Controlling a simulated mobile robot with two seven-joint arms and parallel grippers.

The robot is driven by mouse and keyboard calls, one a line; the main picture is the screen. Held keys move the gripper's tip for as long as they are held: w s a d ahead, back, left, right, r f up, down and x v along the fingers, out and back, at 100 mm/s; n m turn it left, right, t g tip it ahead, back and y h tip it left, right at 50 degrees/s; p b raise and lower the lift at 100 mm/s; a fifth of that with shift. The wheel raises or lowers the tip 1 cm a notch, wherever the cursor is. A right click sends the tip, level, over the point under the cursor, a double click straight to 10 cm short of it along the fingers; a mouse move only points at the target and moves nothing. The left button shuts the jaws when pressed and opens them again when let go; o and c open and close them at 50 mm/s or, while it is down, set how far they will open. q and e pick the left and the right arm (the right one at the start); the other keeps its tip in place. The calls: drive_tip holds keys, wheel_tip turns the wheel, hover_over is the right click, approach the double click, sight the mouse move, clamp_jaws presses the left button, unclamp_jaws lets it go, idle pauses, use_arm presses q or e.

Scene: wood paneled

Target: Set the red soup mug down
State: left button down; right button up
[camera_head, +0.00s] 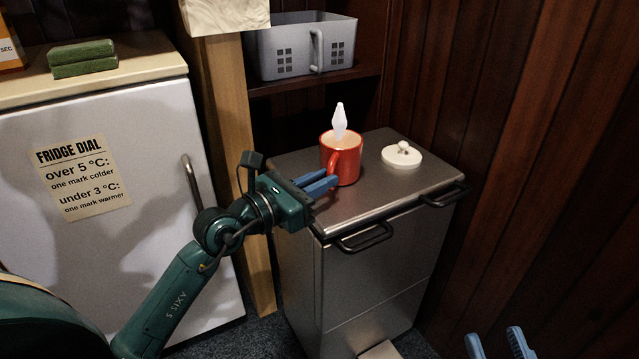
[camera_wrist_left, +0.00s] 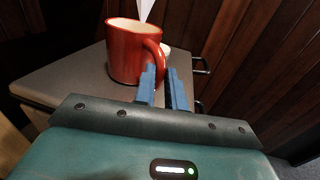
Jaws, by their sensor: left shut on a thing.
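The red soup mug (camera_head: 344,166) is upright at the metal cabinet top (camera_head: 375,192), near its left side. I cannot tell whether its base touches the top. A white pointed shape (camera_head: 339,122) rises from its mouth. My left gripper (camera_head: 331,181) comes in from the left and is shut on the mug's handle. In the left wrist view the mug (camera_wrist_left: 127,55) is upright, with its handle between the blue fingers (camera_wrist_left: 161,74). My right gripper (camera_head: 496,343) shows only its two blue fingertips at the bottom edge, apart and empty.
A white lid-like disc with a knob (camera_head: 402,155) lies right of the mug. Black handles (camera_head: 364,238) stick out at the cabinet's front edge. A wooden post (camera_head: 232,130) and white fridge (camera_head: 150,180) stand left; a grey basket (camera_head: 290,48) sits on the shelf behind.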

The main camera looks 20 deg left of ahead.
use_arm(q)
drive_tip(key=c, duration=1.9)
unclamp_jaws()
drive_tip(key=shift+f, duration=0.1)
drive_tip(key=o, duration=0.4)
drive_tip(key=shift+o, duration=0.2)
